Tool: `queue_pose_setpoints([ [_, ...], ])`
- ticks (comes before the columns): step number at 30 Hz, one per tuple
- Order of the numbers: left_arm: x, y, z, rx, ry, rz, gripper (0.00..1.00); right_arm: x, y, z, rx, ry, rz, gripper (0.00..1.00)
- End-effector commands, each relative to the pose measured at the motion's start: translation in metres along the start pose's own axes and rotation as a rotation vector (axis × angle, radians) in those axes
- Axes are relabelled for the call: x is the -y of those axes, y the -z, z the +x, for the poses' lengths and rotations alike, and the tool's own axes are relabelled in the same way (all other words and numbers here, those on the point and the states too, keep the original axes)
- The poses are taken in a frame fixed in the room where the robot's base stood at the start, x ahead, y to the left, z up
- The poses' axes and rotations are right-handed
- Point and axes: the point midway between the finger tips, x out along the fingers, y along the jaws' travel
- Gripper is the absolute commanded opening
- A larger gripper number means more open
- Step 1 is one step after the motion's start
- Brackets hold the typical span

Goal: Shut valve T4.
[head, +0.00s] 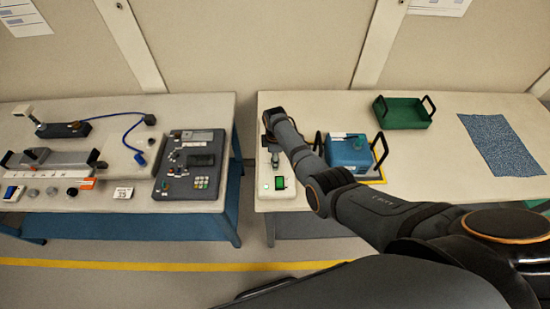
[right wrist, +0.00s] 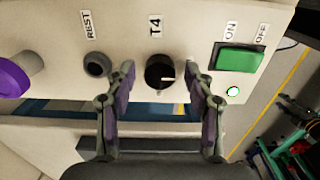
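Valve T4 (right wrist: 158,74) is a round black knob under a "T4" label on a pale panel in the right wrist view. Its white pointer line points to the right of the picture. My right gripper (right wrist: 160,80) is open, with one finger on each side of the knob; I see gaps and cannot tell the depth. In the head view my right arm reaches over to the panel (head: 268,195) at the left end of the right table; there the knob cannot be made out. My left gripper is not in view.
A blue box (head: 348,153) with handles stands close to my right arm. A green tray (head: 405,116) is behind.

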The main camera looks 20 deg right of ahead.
Motion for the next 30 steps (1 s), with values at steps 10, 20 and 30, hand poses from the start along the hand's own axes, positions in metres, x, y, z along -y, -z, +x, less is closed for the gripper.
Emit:
queue_pose_setpoints([
  [10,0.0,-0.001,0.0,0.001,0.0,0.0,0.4,-0.001,0.0,-0.01,-0.001,-0.003,0.001,0.54],
  [20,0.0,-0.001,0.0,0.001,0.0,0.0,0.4,-0.001,0.001,-0.085,-0.002,-0.004,0.0,0.54],
  [30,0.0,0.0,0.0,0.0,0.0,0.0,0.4,0.0,0.0,-0.12,0.0,0.0,0.0,0.54],
])
